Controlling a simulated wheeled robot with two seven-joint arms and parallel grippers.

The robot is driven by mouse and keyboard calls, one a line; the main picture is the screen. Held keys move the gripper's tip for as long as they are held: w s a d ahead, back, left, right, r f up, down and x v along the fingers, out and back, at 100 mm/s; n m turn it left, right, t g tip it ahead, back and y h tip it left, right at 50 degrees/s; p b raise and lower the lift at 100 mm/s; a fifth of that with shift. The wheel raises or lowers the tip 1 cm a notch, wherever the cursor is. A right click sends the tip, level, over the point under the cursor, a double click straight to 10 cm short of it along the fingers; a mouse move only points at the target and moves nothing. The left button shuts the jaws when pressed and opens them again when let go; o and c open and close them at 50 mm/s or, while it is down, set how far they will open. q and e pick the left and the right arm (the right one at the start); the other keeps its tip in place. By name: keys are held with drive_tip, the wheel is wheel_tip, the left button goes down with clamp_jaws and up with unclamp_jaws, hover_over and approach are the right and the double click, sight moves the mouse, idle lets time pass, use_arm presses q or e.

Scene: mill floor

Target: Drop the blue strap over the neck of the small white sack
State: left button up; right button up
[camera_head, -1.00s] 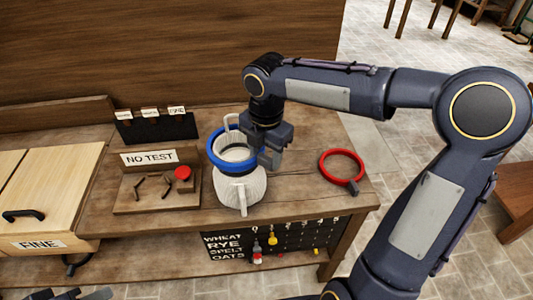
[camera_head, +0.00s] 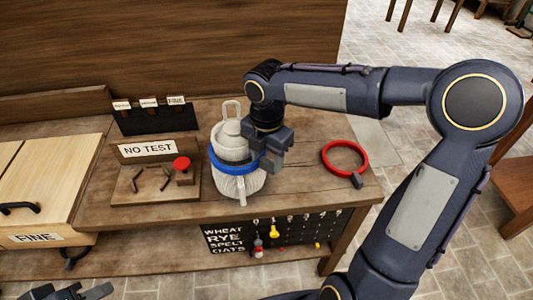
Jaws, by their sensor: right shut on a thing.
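The small white sack (camera_head: 240,188) stands upright on the wooden bench, with a loop at its top and another strip at its front. The blue strap (camera_head: 232,168) is a stiff ring that now lies around the sack, below its top part. Its back side is hidden behind the sack. My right gripper (camera_head: 268,163) is shut on the strap's right side, close beside the sack. I cannot tell whether the strap rests on the sack. My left gripper (camera_head: 70,292) shows only in part at the bottom left edge, and its jaws are unclear.
A red ring (camera_head: 345,158) lies on the bench (camera_head: 310,190) to the right. A "NO TEST" board (camera_head: 150,150) with a red knob (camera_head: 182,164) stands to the left, with a dark card rack (camera_head: 152,119) behind it. A "FINE" bin (camera_head: 45,190) is at far left.

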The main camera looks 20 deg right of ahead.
drive_tip(key=shift+w+r, duration=0.1)
drive_tip(key=shift+w, duration=0.05)
drive_tip(key=o, duration=1.4)
drive_tip(key=shift+r, duration=0.1)
wheel_tip(320, 180, up, 8)
drive_tip(key=shift+f+p, duration=0.1)
drive_tip(key=shift+p, duration=0.3)
drive_tip(key=shift+s, duration=0.2)
drive_tip(key=s+d+f+m+t+y, duration=0.1)
drive_tip(key=s+f+m+t+y, duration=0.1)
drive_tip(key=s+m, duration=0.7)
drive_tip(key=s+f+m+t+y, duration=0.1)
drive_tip(key=s+f+m+t, duration=0.2)
drive_tip(key=s+m, duration=0.6)
drive_tip(key=m, duration=0.8)
drive_tip(key=shift+s+d+f+t+y, duration=0.2)
drive_tip(key=shift+d+f+t+y, duration=0.1)
drive_tip(key=shift+d+f+y, duration=0.1)
